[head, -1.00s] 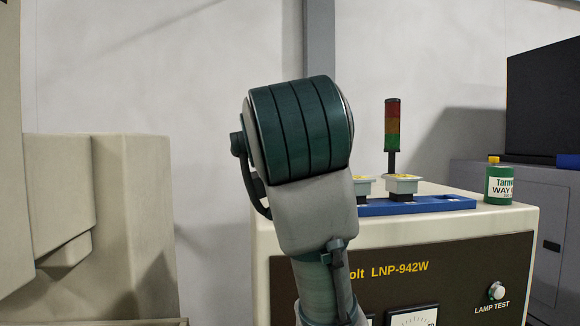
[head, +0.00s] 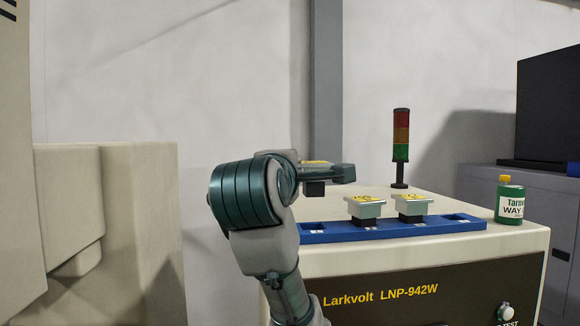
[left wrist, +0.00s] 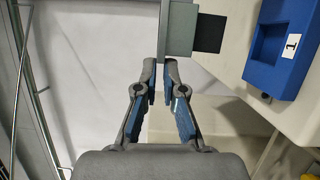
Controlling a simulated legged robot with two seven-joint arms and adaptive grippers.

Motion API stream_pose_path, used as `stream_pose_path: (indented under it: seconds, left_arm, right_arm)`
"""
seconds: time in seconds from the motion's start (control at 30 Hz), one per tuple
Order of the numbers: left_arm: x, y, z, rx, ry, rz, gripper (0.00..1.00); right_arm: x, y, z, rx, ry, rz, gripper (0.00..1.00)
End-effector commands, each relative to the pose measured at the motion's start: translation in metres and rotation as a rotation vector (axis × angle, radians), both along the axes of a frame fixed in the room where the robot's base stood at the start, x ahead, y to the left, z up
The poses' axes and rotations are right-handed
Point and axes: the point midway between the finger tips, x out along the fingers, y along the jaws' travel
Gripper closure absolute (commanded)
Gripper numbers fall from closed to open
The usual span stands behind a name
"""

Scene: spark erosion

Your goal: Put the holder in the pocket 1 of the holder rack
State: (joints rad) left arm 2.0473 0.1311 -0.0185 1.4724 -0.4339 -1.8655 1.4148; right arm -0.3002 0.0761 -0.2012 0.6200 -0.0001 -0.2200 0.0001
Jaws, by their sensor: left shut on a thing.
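In the left wrist view my left gripper (left wrist: 160,78) is shut on a grey holder (left wrist: 180,28) with a square black shank. In the head view this holder (head: 315,188) shows its yellow-marked top and black underside, partly hidden by my arm, above the left end of the blue holder rack (head: 385,231). It is apart from the rack. Pocket 1 (left wrist: 268,44), beside a white "1" label, is empty in the left wrist view, to the right of the held holder. My right gripper is not in view.
Two other yellow-topped holders (head: 365,208) (head: 413,206) stand in the rack's middle pockets; its right-end pocket is empty. The rack sits on a cream cabinet (head: 500,240). A signal tower (head: 401,140) stands behind, and a green bottle (head: 509,202) at right.

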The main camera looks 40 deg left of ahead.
Motion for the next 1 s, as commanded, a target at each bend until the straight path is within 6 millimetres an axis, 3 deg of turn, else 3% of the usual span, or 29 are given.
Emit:
stream_pose_path:
  seconds: [0.5,1.0]
  left_arm:
    - [0.0,0.002,-0.058,0.002,0.001,0.001,1.0]
    - [0.0,0.001,-0.062,0.002,0.001,0.001,1.0]
  right_arm:
    - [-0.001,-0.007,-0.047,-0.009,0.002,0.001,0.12]
    - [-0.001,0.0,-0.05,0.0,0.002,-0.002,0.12]
